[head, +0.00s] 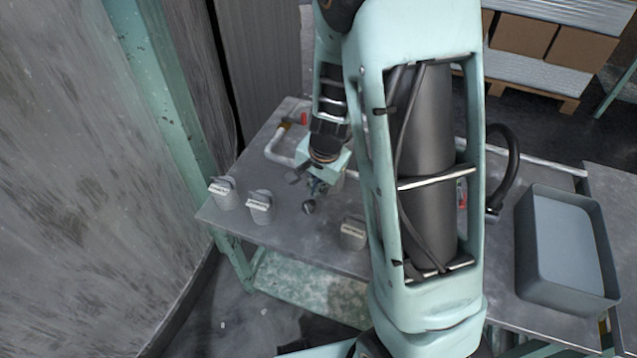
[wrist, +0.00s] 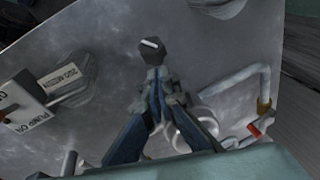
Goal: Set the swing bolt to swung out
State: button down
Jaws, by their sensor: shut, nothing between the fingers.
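A dark knob-like head with a pale stripe (wrist: 150,47) shows just beyond my fingertips in the wrist view. It may be the end of the swing bolt; its shaft and pivot are hidden behind the fingers, so I cannot tell its position. In the head view a small dark round piece (head: 308,206) sits just below my gripper (head: 318,188). My gripper's blue fingers (wrist: 159,88) meet at their tips in the wrist view, shut and empty. The tips are close to the dark head; I cannot tell whether they touch it.
Small grey labelled units (head: 222,193), (head: 260,207) and (head: 353,232) stand along the near edge of the metal table (head: 285,238). A pale pipe (head: 278,146) with a red handle (head: 303,118) lies behind my gripper. A grey tub (head: 568,295) stands at right. My arm hides the table's middle.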

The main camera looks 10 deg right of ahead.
jog(key=shift+s+a+f, duration=0.35)
jog(key=shift+s+f, duration=0.25)
jog(key=shift+f, duration=0.05)
jog(key=shift+s, duration=0.1)
dwell(0.3)
